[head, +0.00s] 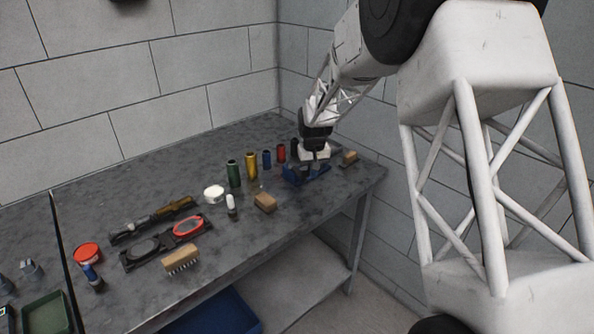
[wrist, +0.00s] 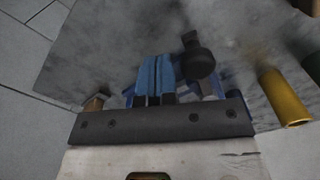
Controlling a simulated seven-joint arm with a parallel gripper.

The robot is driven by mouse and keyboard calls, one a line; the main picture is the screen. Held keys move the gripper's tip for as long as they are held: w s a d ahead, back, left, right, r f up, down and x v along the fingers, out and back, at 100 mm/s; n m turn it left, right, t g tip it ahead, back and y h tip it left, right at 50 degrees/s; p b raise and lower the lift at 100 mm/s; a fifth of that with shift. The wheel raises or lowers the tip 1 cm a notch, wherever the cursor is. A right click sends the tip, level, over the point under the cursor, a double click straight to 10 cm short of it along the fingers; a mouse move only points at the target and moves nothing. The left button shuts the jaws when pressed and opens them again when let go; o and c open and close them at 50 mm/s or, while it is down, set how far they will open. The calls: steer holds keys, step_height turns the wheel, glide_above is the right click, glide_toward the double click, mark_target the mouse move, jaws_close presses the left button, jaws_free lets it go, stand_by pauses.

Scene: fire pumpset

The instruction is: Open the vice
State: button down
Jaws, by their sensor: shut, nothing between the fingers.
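The blue vice (head: 306,174) sits near the right end of the grey workbench in the head view. My gripper (head: 312,168) is right above it and hides part of it. In the wrist view, blue parts of the vice (wrist: 217,87) show beyond the dark edge of my gripper, with a dark round knob (wrist: 200,62) standing up beside my fingers. My gripper's blue-and-black fingers (wrist: 154,82) are side by side and shut, with nothing between them. I cannot tell whether they touch the vice.
Green (head: 234,173), yellow (head: 251,165), blue and red cylinders stand left of the vice. Wooden brushes lie at front (head: 265,202) and right (head: 349,157). Other tools lie further left on the workbench (head: 125,195). Walls close off the back and right.

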mark_target(303, 173)
steer(key=shift+s+a, duration=0.15)
steer(key=shift+s, duration=0.05)
steer(key=shift+s+a, duration=0.55)
steer(key=shift+a, duration=0.05)
steer(key=shift+s+a, duration=0.1)
steer(key=shift+a, duration=0.05)
stand_by(0.5)
steer(key=shift+s+a, duration=0.45)
steer(key=shift+a, duration=0.25)
steer(key=shift+s+a, duration=0.1)
steer(key=shift+a, duration=0.15)
steer(key=shift+s+a, duration=0.25)
steer(key=shift+a, duration=0.5)
